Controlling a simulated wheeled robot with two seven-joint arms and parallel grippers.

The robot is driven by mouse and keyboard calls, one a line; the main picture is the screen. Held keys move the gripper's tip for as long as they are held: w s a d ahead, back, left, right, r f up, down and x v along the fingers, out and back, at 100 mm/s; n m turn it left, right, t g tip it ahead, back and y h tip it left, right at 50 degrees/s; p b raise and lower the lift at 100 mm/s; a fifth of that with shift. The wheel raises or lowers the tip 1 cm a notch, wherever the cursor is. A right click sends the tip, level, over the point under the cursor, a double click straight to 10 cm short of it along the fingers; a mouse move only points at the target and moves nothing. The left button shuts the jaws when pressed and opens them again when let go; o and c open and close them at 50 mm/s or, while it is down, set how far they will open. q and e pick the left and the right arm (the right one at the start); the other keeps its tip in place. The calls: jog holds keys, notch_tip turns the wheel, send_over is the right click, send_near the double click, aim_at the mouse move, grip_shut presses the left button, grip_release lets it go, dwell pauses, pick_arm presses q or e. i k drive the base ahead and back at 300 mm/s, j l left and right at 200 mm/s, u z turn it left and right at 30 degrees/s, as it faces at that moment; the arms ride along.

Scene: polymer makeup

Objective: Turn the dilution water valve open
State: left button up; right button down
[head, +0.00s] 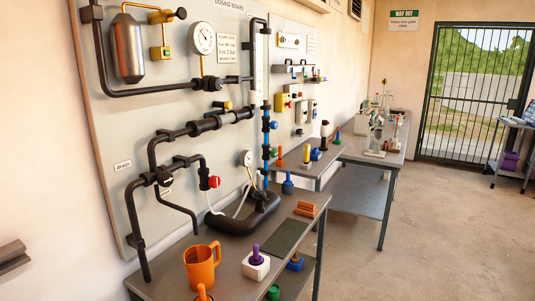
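The dosing board (115,125) stands against the left wall and carries dark pipes and several valves. No readable label marks which one is the dilution water valve. A blue knob (273,125) sits beside the blue vertical pipe (266,150). A yellow-handled valve (227,106) sits on the middle pipe. A red knob (213,182) sits on the lower pipe near the drain label (122,166). Whether each valve is open or shut is too small to tell. Neither gripper is in view.
A dark grey bracket-like piece (12,257) juts in at left. Floor (430,220) at right is clear.

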aim_at(273, 153)
jog(key=i+u, duration=0.1)
jog(key=u, duration=0.35)
jog(key=l+u, duration=0.15)
jog(key=u, duration=0.3)
jog(key=i+l+u, duration=0.1)
jog(key=u, duration=0.35)
jog(key=i+l+u, duration=0.1)
jog(key=l+u, duration=0.25)
jog(key=l, duration=0.4)
jog(key=l+u, duration=0.35)
jog(key=l, duration=0.45)
jog(key=l+u, duration=0.35)
jog(key=l, duration=0.45)
jog(key=k+l, duration=0.1)
jog(key=l, duration=0.85)
jog(key=k+l, duration=0.15)
jog(key=l, duration=0.75)
jog(key=k+u, duration=0.05)
